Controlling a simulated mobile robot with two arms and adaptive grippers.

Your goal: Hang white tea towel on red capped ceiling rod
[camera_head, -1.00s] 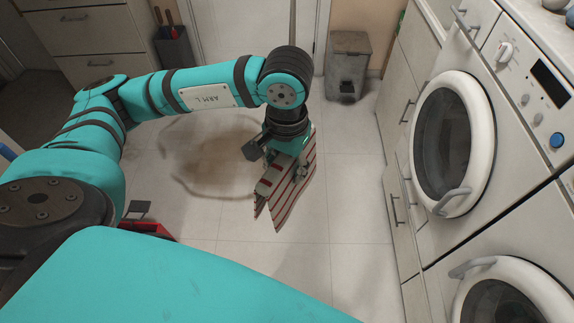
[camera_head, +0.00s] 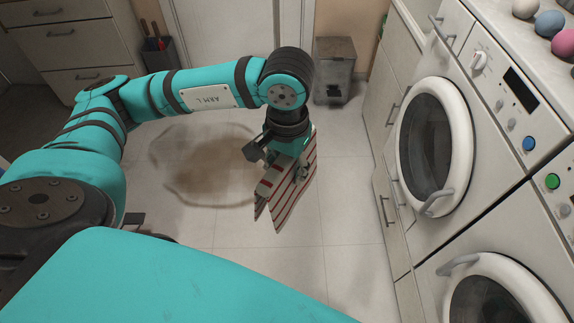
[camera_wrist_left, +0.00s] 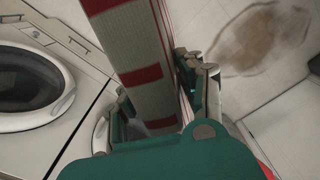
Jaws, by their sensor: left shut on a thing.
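The white tea towel (camera_head: 288,192) with red stripes hangs folded from my left gripper (camera_head: 284,160), in the middle of the head view, above the tiled floor. My left gripper is shut on it. In the left wrist view the towel (camera_wrist_left: 138,45) runs up between the fingers as a pale band with red bars, hiding part of the grip. My right gripper is not in view. I cannot make out a red-capped ceiling rod in these frames.
Two front-loading machines, one upper (camera_head: 436,140) and one lower (camera_head: 505,295), line the right side. Coloured balls (camera_head: 549,23) lie on top. A grey bin (camera_head: 334,70) and a pale door (camera_head: 225,35) are at the back. A brown stain (camera_head: 205,165) marks the open floor.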

